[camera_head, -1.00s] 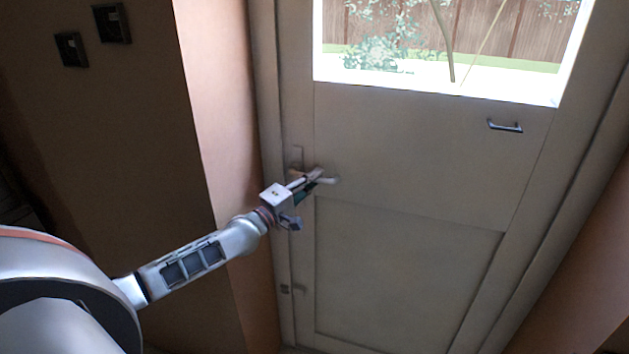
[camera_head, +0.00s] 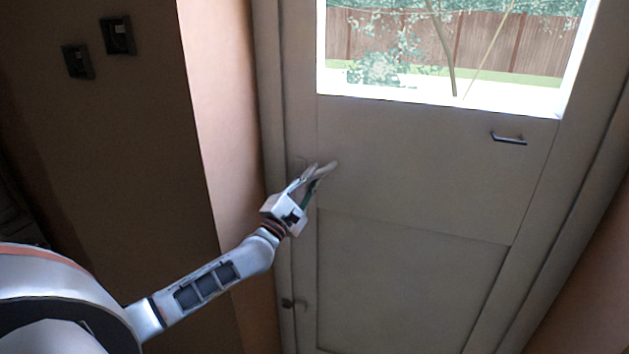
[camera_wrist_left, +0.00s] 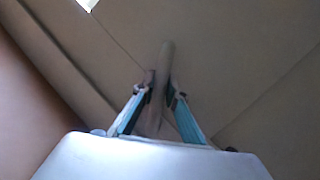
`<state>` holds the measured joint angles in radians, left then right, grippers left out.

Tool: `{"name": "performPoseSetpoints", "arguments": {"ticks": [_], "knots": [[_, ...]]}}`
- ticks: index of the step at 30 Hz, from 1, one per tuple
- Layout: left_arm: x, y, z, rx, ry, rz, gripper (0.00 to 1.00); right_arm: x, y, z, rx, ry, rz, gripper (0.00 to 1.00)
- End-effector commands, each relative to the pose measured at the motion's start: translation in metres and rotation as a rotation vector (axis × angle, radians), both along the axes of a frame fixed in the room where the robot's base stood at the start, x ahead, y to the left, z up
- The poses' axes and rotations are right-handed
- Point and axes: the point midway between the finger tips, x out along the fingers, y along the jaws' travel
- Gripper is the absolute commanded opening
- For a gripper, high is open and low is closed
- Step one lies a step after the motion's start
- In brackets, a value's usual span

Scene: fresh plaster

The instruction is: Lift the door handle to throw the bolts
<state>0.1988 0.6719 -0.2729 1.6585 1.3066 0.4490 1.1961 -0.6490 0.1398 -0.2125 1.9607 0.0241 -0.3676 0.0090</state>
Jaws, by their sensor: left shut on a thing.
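The door handle (camera_head: 329,167) is a pale lever on the left side of the closed door (camera_head: 420,165). Its free end points right and tilts upward. My left gripper (camera_head: 316,174) reaches it from below left and is shut on it. In the left wrist view the handle (camera_wrist_left: 166,58) runs up between the two fingertips (camera_wrist_left: 160,91), its end sticking out beyond them. The handle's root and part of its backplate are hidden behind the gripper. My right gripper is in neither view.
A small dark pull (camera_head: 508,138) sits on the door's right side, below the bright window (camera_head: 450,60). A small knob (camera_head: 293,303) is low on the left edge. Two dark switches (camera_head: 117,35) (camera_head: 77,61) are on the left wall. The lower door front is clear.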

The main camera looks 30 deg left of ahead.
Motion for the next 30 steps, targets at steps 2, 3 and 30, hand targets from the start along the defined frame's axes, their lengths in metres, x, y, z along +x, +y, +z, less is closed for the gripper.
{"name": "performPoseSetpoints", "arguments": {"ticks": [2,3,30], "knots": [[-0.0002,0.0011,0.0017,-0.021,-0.006,0.0,0.0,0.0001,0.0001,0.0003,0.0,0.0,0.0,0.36],[-0.0003,0.0014,0.002,-0.027,-0.007,0.0,0.0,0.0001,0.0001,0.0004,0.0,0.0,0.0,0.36],[-0.0016,0.0022,0.0027,-0.038,-0.01,0.001,0.3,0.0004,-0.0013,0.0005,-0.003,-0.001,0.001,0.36]]}}
